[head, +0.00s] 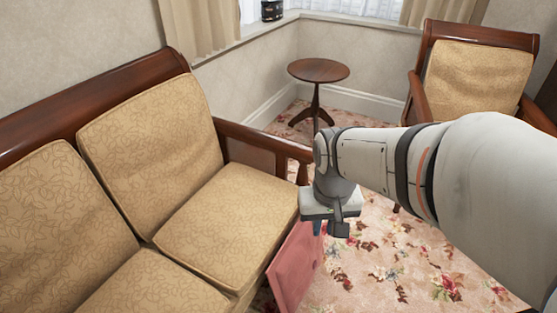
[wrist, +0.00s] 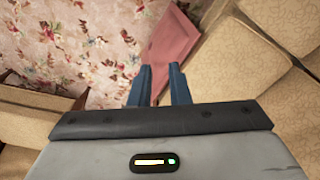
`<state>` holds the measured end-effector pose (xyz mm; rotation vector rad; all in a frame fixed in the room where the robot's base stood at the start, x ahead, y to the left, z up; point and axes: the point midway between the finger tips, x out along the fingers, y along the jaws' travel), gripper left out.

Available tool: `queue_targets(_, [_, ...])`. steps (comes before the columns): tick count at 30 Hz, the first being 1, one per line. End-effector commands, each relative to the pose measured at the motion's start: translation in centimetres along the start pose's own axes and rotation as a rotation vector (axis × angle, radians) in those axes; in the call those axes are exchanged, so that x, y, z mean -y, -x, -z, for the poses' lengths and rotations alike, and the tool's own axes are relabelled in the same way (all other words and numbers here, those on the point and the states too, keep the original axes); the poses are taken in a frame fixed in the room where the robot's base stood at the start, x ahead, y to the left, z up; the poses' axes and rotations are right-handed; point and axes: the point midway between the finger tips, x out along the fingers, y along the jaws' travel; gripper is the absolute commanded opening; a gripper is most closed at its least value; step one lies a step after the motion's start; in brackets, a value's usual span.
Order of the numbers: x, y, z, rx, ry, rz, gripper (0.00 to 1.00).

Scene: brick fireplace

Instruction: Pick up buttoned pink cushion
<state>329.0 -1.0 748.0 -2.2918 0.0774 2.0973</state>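The pink cushion (head: 296,268) is on edge, tilted against the front of the sofa seat, with its lower part cut off by the frame. It also shows in the wrist view (wrist: 172,38), beyond the fingers. No button can be made out on it. My gripper (head: 318,228) is just above the cushion's top edge in the head view. In the wrist view the two blue fingers (wrist: 160,68) are apart, with a gap between them, and nothing is clearly held. Whether they touch the cushion cannot be told.
The sofa (head: 225,225) with patterned yellow cushions fills the left. A small round wooden table (head: 319,70) stands in the corner, and an armchair (head: 478,75) is at the back right. The floral carpet (head: 375,265) is open to the right of the pink cushion.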

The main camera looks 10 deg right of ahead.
Motion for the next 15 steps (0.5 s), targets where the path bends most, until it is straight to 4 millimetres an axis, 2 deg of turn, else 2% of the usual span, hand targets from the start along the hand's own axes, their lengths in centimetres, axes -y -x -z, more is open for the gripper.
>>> queue_targets(8, [0.8, -5.6, 9.4, 0.069, -0.172, -0.057, 0.16])
queue_targets(11, [1.2, -8.7, 12.7, 0.087, -0.24, -0.081, 0.16])
queue_targets(15, [1.8, -13.8, 16.9, 0.11, -0.334, -0.118, 0.16])
